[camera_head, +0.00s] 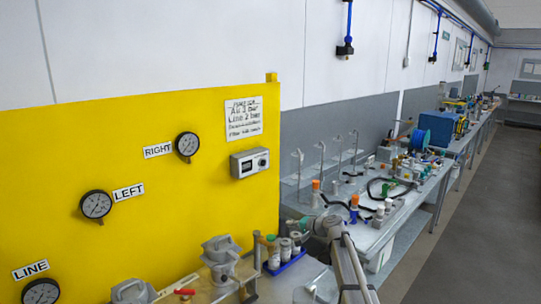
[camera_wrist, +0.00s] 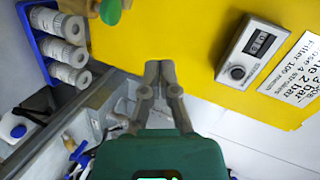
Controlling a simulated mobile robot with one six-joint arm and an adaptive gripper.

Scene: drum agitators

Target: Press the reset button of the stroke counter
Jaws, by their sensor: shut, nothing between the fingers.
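The stroke counter is a light grey box (camera_head: 250,163) on the yellow panel, below a handwritten notice. In the wrist view the counter (camera_wrist: 250,57) is at the upper right, turned at a slant, with a dark digit display (camera_wrist: 260,43). Its round dark reset button (camera_wrist: 237,72) faces the camera and is uncovered. My gripper (camera_wrist: 160,66) is shut and empty, its fingertips together in front of the yellow panel. In the wrist view it is left of the button and apart from it. In the head view my arm reaches up from the bottom, below and right of the counter.
Three gauges hang on the panel, labelled RIGHT (camera_head: 187,145), LEFT (camera_head: 96,205) and LINE (camera_head: 41,291). A blue tray (camera_wrist: 41,48) of white containers stands below the panel. The bench behind is cluttered with bottles and hoses. The panel around the counter is clear.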

